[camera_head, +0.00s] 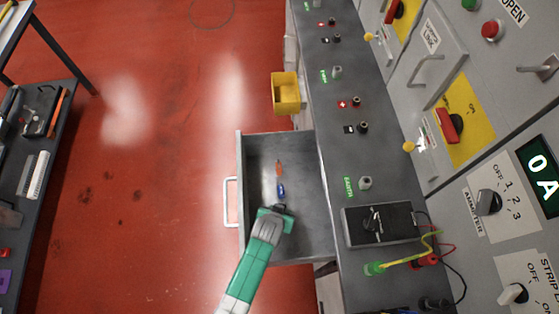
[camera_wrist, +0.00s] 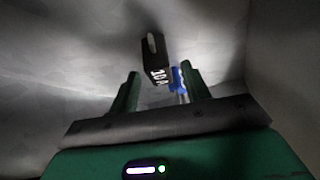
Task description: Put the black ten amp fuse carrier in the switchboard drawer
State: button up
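The switchboard drawer (camera_head: 262,148) is pulled open, with its white handle (camera_head: 231,202) on the left side. My gripper (camera_head: 278,208) reaches down into the drawer. In the wrist view the black fuse carrier (camera_wrist: 154,60), marked 10 A, shows between and just beyond my two green fingers (camera_wrist: 160,85). A gap shows on either side of it, so the fingers are open and not closed on it. I cannot tell whether the carrier touches the drawer floor. In the head view my gripper mostly hides the carrier.
A small blue item (camera_head: 281,190) and an orange item (camera_head: 279,167) lie in the drawer. A yellow bin (camera_head: 286,95) hangs by the bench edge. A black box (camera_head: 380,224) with a knob and coloured leads sits on the bench. A tool cart stands at left.

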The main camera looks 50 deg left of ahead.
jog(key=shift+r, duration=0.2)
jog(key=p+v, duration=0.4)
jog(key=v, duration=0.8)
